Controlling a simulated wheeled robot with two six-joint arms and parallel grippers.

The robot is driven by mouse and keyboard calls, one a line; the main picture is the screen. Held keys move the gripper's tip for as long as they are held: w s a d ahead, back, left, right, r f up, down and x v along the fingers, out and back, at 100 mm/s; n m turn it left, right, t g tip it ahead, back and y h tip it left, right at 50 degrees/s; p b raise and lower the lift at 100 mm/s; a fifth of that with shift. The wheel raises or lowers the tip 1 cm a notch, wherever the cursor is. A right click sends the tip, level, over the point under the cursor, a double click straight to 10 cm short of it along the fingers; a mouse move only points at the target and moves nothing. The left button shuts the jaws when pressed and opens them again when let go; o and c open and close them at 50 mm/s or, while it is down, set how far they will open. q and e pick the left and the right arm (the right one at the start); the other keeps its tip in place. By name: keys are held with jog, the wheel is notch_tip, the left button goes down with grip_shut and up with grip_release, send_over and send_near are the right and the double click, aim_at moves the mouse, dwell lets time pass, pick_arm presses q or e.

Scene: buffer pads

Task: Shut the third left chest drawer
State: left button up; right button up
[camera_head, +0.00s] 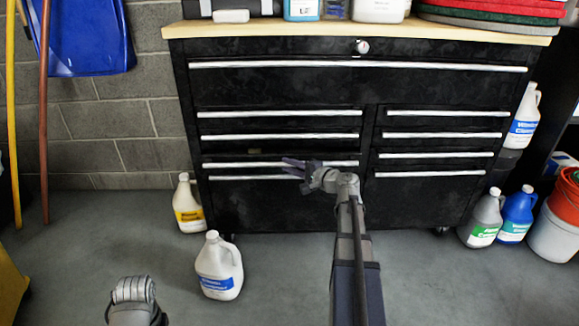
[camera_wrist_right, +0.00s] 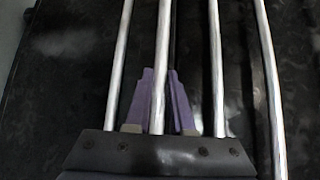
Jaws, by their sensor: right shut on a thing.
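The third left drawer is slightly pulled out of the black chest (camera_head: 270,205). Its silver handle (camera_head: 335,163) sits lower and closer to the bottom left handle (camera_head: 235,178) than the row on the right does. My right gripper (camera_head: 297,168) is at this handle. In the right wrist view, the purple fingers (camera_wrist_right: 168,105) lie on either side of the handle bar (camera_wrist_right: 160,70) and are shut on it. Part of the handle is hidden behind the gripper in the head view.
The other drawers look shut. Bottles and pads stand on the wooden top (camera_head: 440,28). A white jug (camera_head: 218,262) stands on the floor in front, another with a yellow label (camera_head: 187,205) by the chest's left side. Jugs and an orange bucket (camera_head: 565,200) are at right.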

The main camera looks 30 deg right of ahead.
aim_at(289, 157)
grip_shut()
dwell(0.8)
jog(key=shift+w, duration=0.1)
jog(key=w+d, duration=0.1)
jog(key=w, duration=0.1)
jog(key=w+d, duration=0.1)
jog(key=w, duration=0.1)
jog(key=shift+d, duration=0.3)
jog(key=shift+s, duration=0.1)
jog(key=o, duration=0.7)
grip_release()
jog(key=shift+c, duration=0.2)
